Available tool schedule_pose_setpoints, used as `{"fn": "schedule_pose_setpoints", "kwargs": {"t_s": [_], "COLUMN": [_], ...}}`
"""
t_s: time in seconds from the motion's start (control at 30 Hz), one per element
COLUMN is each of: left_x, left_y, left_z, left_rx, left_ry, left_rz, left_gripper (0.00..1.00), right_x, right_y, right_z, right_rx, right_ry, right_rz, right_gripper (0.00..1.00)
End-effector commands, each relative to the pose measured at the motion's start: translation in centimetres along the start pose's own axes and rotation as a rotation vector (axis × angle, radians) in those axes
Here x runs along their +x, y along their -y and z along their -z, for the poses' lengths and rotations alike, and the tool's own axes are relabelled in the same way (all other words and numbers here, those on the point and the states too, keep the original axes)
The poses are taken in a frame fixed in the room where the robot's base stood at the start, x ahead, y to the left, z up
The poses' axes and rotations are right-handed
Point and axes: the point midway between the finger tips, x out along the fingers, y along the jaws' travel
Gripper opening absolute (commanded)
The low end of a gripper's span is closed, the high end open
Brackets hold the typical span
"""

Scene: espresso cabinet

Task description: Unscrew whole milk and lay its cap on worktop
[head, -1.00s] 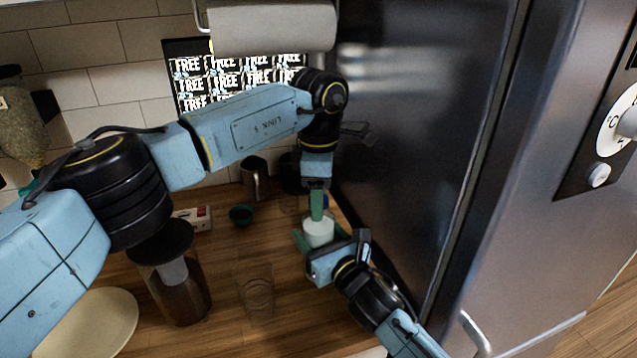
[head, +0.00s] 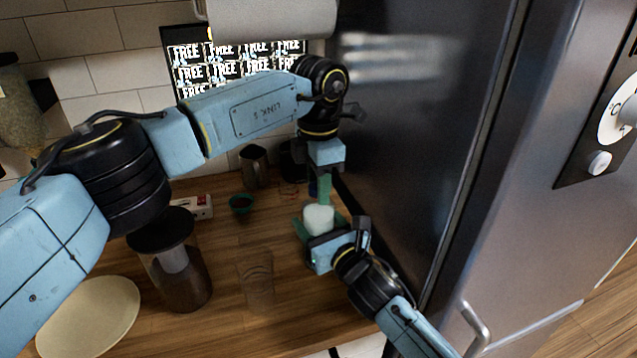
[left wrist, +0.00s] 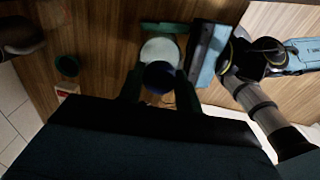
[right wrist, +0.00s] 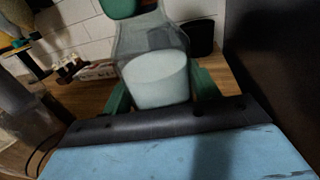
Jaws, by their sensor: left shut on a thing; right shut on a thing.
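The whole milk is a clear bottle (right wrist: 155,75) with white milk in its lower part; in the head view (head: 318,218) it stands over the worktop (head: 225,285) near the dark fridge side. My right gripper (head: 318,238) is shut on the bottle's body, with green fingers on both sides in the right wrist view (right wrist: 160,92). My left gripper (head: 321,190) points down above the bottle and is shut on the blue cap (left wrist: 160,77). The cap overlaps the bottle in the left wrist view, so I cannot tell whether they touch. The bottle's mouth is hidden.
A glass (head: 257,280), a dark-lidded jar (head: 175,270) and a cream plate (head: 90,318) stand on the left. A green cup (head: 241,204), a metal pitcher (head: 253,166) and a small red-white box (head: 197,208) are behind. Bare worktop lies around the glass. The fridge (head: 420,120) closes the right.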

Motion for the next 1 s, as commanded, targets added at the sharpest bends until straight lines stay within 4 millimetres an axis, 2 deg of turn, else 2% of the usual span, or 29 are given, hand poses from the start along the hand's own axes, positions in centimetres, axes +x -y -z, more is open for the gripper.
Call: {"fn": "schedule_pose_setpoints", "kwargs": {"t_s": [0.2,0.4,0.53,0.8,0.83,0.97,1.0], "left_x": [-0.1,-0.13,-0.14,-0.16,-0.16,-0.16,-0.15], "left_y": [0.02,0.02,0.03,0.03,0.03,0.03,0.03], "left_z": [0.01,0.01,0.0,-0.01,-0.01,-0.01,-0.01], "left_rx": [-0.416,-0.676,-0.733,-0.736,-0.735,-0.734,-0.734], "left_ry": [0.0,-0.001,-0.001,0.0,0.0,0.0,0.0], "left_rz": [0.001,0.001,0.001,0.001,0.001,0.001,0.001], "left_gripper": [0.06,0.07,0.07,0.07,0.38,0.55,0.56], "right_x": [-0.01,-0.01,-0.01,-0.01,-0.01,-0.01,-0.01], "right_y": [0.09,0.1,0.11,0.11,0.12,0.11,0.11], "right_z": [0.13,0.13,0.13,0.13,0.12,0.12,0.12], "right_rx": [0.001,0.001,0.001,0.001,0.001,0.0,0.0], "right_ry": [-0.004,-0.004,-0.004,-0.004,-0.004,-0.003,-0.003], "right_rz": [0.003,0.003,0.003,0.003,0.003,0.003,0.003], "right_gripper": [0.0,0.0,0.0,0.0,0.0,0.0,0.0]}}
